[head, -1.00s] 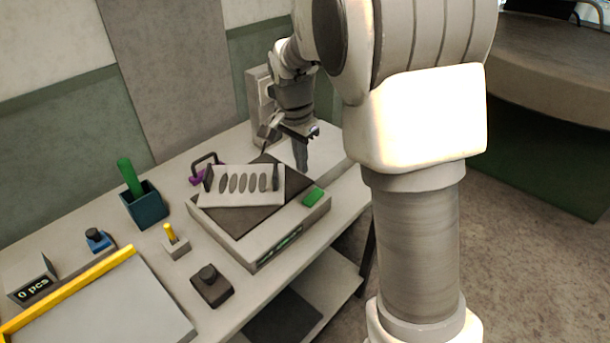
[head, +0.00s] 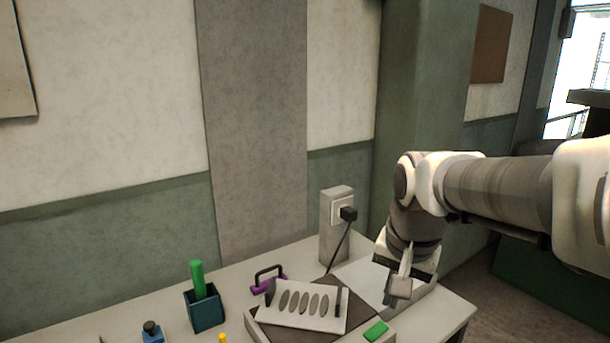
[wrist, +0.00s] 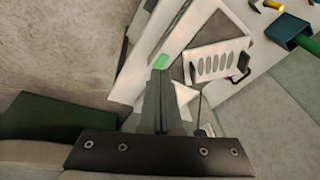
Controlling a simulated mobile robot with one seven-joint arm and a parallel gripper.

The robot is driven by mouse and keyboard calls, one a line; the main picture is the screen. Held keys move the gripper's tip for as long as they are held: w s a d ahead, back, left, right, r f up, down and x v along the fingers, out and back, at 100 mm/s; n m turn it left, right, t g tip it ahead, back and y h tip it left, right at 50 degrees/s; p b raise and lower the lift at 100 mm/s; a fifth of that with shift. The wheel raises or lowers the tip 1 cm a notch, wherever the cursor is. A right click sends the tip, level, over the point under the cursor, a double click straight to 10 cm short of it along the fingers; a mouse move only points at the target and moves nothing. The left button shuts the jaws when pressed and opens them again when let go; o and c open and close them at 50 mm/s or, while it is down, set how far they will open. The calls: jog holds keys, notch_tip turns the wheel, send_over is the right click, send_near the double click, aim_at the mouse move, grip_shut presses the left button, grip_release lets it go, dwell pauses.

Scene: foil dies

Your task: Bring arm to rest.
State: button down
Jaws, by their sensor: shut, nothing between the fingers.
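My gripper (head: 398,288) hangs at the right end of the workbench in the head view, right of the slotted plate and apart from it. Its fingers are together with nothing between them; they also show closed in the wrist view (wrist: 160,85). My arm comes in from the right edge of the head view and bends down at the wrist. The pale plate with several dark oval slots (head: 309,306) lies on the dark top of the machine. It also shows in the wrist view (wrist: 216,62).
A green button (head: 376,330) sits at the machine's right corner. A grey post with a plug (head: 348,214) and hanging cord stands behind. A teal holder (head: 206,311) with a green rod (head: 198,279) and a purple-based handle (head: 262,287) are at left. Floor lies right of the bench.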

jog(key=s+n+t, duration=0.2)
jog(key=s+n, duration=0.3)
jog(key=s, duration=0.8)
jog(key=shift+n, duration=0.4)
jog(key=shift+r, duration=0.1)
